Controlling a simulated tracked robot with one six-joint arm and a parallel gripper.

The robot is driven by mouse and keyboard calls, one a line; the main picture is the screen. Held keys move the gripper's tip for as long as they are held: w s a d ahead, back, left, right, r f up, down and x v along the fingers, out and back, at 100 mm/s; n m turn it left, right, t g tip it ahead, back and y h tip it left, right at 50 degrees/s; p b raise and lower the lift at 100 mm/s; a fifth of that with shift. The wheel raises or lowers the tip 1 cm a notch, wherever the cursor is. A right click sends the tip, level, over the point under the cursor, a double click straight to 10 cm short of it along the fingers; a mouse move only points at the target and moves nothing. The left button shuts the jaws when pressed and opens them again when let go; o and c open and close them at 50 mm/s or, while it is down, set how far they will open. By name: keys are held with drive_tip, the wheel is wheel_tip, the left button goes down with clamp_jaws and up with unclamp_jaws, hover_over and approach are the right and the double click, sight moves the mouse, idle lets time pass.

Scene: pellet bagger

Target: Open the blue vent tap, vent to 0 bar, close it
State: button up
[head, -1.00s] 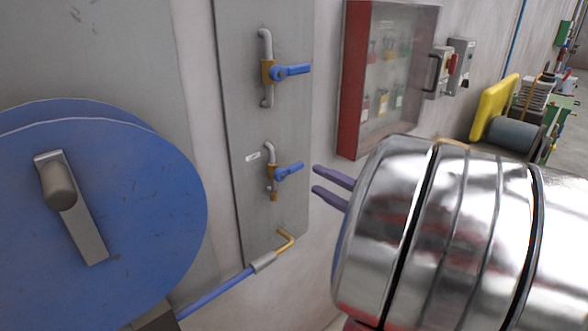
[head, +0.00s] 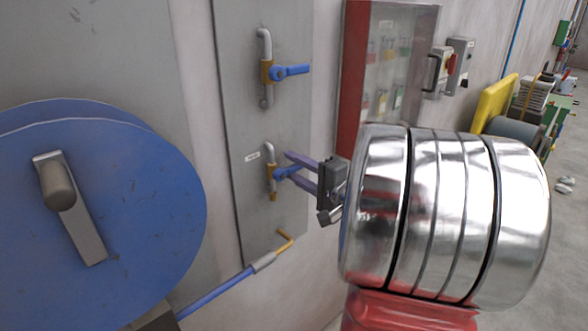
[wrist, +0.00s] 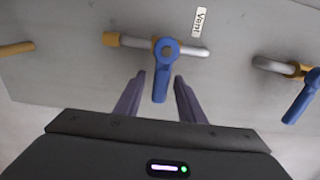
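The vent tap is the lower one on the grey panel. Its blue lever (head: 287,171) sticks out to the right from a brass body (head: 270,179), below a small white label. In the wrist view the label reads "Vent", and the blue lever (wrist: 161,80) points down toward my gripper. My gripper (head: 290,168) is open at the lever in the head view. In the wrist view its two purple fingers (wrist: 154,82) stand apart on either side of the lever's end, with gaps visible on both sides.
A second tap with a blue lever (head: 292,71) sits higher on the same panel (head: 232,110). A brass outlet with a blue hose (head: 215,292) is below. A large blue reel (head: 130,220) stands at left. A red-framed glass cabinet (head: 352,85) hangs at right.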

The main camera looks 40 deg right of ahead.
drive_tip(key=shift+c, duration=0.5)
clamp_jaws()
drive_tip(key=shift+a+f, duration=0.1)
drive_tip(key=shift+a, duration=0.1)
drive_tip(key=shift+d, duration=0.15)
